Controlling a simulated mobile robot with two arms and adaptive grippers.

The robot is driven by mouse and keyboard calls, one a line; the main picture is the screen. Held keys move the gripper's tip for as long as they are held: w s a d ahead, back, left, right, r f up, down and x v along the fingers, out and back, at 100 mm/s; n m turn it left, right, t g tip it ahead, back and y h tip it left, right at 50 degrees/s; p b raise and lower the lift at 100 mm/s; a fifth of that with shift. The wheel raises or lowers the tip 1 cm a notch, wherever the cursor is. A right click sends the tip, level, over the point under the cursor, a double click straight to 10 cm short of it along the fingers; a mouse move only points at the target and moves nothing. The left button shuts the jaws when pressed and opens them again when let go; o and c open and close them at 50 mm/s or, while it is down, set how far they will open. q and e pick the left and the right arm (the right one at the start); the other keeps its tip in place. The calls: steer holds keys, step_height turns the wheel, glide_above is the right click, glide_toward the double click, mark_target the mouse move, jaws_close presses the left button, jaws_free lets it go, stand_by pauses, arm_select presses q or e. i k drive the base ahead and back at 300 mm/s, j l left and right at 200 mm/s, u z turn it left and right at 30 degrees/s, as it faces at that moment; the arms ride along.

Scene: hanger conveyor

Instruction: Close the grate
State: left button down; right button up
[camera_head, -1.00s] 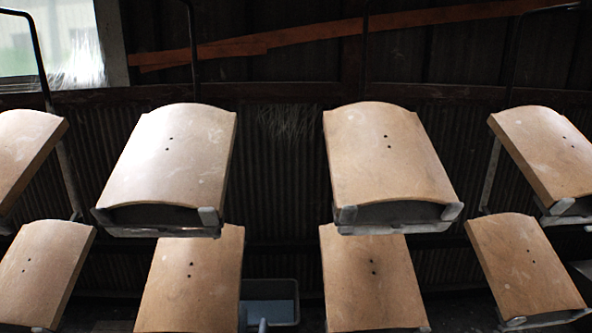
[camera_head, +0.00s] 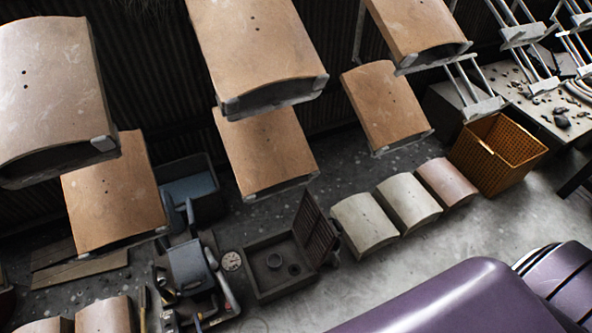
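The grate (camera_head: 315,228) is a dark brown slatted lid, seen in the head view at the lower middle. It stands raised at the right side of a low, open dark box (camera_head: 262,290) on the floor. A small round dark piece (camera_head: 274,261) shows inside the box. Neither of my grippers is in view.
Tan curved tiles (camera_head: 262,40) hang in rows on racks above. Pale tiles (camera_head: 364,224) stand on the floor right of the grate, with an orange basket (camera_head: 497,152) beyond. A machine (camera_head: 188,268) stands left of the box. Bare floor lies in front.

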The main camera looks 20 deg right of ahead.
mark_target(316, 239)
steer(key=l+u, duration=0.2)
steer(key=u, duration=0.2)
steer(key=l+u, duration=0.2)
steer(key=u, duration=0.25)
steer(key=k+l+u, duration=0.15)
steer(key=l, duration=0.3)
steer(key=k+l+u, duration=0.15)
steer(key=l, duration=0.3)
steer(key=k+l+u, duration=0.1)
steer(key=l, duration=0.35)
steer(key=k+l+u, duration=0.15)
steer(key=l, duration=0.25)
steer(key=k+l+u, duration=0.15)
steer(key=k+l, duration=0.35)
steer(key=l, duration=0.15)
steer(key=k+l, duration=0.2)
steer(key=l, duration=0.2)
steer(key=k+l, duration=0.15)
steer(key=l, duration=0.2)
steer(key=k+l, duration=0.2)
steer(key=l, duration=0.15)
